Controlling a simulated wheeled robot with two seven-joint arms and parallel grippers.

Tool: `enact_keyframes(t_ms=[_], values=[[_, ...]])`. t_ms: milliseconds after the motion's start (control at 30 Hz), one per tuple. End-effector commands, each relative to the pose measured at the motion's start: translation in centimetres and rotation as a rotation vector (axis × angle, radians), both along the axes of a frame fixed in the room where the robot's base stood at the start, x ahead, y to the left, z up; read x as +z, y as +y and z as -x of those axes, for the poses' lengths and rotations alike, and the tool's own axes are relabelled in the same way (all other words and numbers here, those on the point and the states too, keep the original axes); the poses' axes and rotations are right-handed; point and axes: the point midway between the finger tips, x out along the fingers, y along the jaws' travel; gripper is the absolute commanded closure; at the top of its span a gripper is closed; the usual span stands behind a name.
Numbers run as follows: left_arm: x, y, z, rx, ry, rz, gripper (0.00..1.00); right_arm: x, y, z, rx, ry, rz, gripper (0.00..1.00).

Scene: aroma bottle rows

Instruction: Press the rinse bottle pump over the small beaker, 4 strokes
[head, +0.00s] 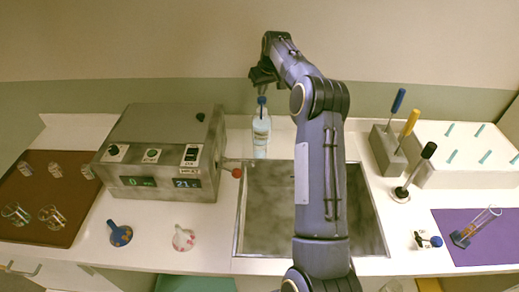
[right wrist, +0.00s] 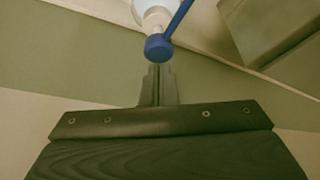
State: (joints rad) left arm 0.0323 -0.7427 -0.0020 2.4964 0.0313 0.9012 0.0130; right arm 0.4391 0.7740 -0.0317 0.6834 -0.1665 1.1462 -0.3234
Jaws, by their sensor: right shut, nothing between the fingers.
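The rinse bottle (head: 261,140) is clear with a blue pump top and stands upright behind the grey basin. My right gripper (head: 262,90) is over its top, with the fingers shut and nothing between them. In the right wrist view, the shut fingertips (right wrist: 157,72) point at the blue pump head (right wrist: 158,47); whether they touch it I cannot tell. Which one is the small beaker is unclear, and I see none beside the bottle. My left gripper is out of view.
The grey basin (head: 268,205) lies in front of the bottle, partly hidden by my right arm. A metal instrument box (head: 160,150) with a red-knobbed lever stands left of it. The brown tray (head: 28,178) is far left. A tool block (head: 385,145) and purple mat (head: 470,250) are right.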

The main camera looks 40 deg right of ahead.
Motion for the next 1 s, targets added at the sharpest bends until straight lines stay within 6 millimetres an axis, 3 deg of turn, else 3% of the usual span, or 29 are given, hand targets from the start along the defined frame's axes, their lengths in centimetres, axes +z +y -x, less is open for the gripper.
enact_keyframes(t_ms=[367,1000], values=[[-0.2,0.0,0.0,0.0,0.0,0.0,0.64,-0.2,0.0,0.0,0.0,-0.001,0.0,1.0],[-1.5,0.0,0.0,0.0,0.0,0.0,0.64,-2.6,0.0,0.0,0.0,0.002,0.0,1.0]])
